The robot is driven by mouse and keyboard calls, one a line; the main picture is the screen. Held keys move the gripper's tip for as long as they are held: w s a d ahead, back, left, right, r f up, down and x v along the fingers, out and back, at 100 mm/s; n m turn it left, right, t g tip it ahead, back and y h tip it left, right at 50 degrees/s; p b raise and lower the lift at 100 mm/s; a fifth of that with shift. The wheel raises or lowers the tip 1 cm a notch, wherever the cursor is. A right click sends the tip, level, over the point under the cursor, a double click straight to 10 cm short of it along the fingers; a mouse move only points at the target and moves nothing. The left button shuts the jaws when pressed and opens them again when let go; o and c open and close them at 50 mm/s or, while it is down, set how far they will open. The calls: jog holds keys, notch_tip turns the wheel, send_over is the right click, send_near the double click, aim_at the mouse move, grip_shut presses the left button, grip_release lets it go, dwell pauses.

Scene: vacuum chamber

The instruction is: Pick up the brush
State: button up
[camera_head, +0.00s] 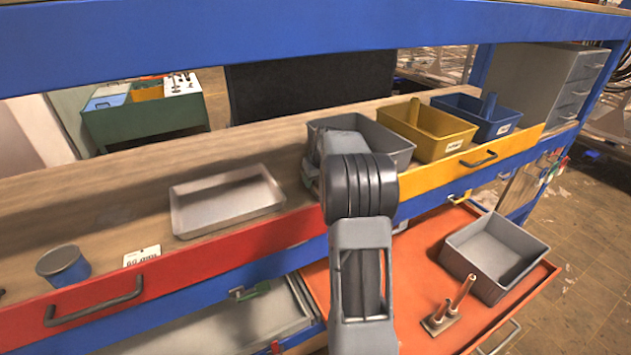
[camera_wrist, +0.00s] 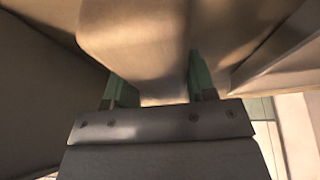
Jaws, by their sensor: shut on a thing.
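In the wrist view, my gripper (camera_wrist: 157,88) has its two green fingers on either side of a broad, smooth tan piece and is shut on it. I take this piece to be the brush (camera_wrist: 145,45), though no bristles show and its far end runs out of the picture. In the head view, my arm reaches to the grey bin (camera_head: 392,145) on the wooden bench. My fingers and the brush are hidden there behind my own arm.
A yellow bin (camera_head: 432,146) and a blue bin (camera_head: 503,126) stand right of the grey bin. A shallow metal tray (camera_head: 225,203) and a blue can (camera_head: 64,267) are to the left. An orange drawer (camera_head: 412,262) below holds another grey bin (camera_head: 455,263). A blue beam (camera_head: 250,38) crosses above.

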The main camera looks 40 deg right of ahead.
jog(key=shift+a+r+b, duration=0.2)
jog(key=shift+r+b, duration=0.15)
jog(key=shift+b, duration=0.1)
jog(key=r, duration=0.2)
jog(key=r+b, duration=0.1)
jog(key=r, duration=0.1)
jog(key=a+r, duration=0.1)
jog(key=r, duration=0.1)
jog(key=shift+w, duration=0.1)
jog(key=w+a+b, duration=0.2)
jog(key=a+b, duration=0.2)
jog(key=a, duration=1.4)
jog(key=shift+w+a+r+b, duration=0.15)
jog(key=shift+w+a+b, duration=0.05)
jog(key=shift+w+b, duration=0.1)
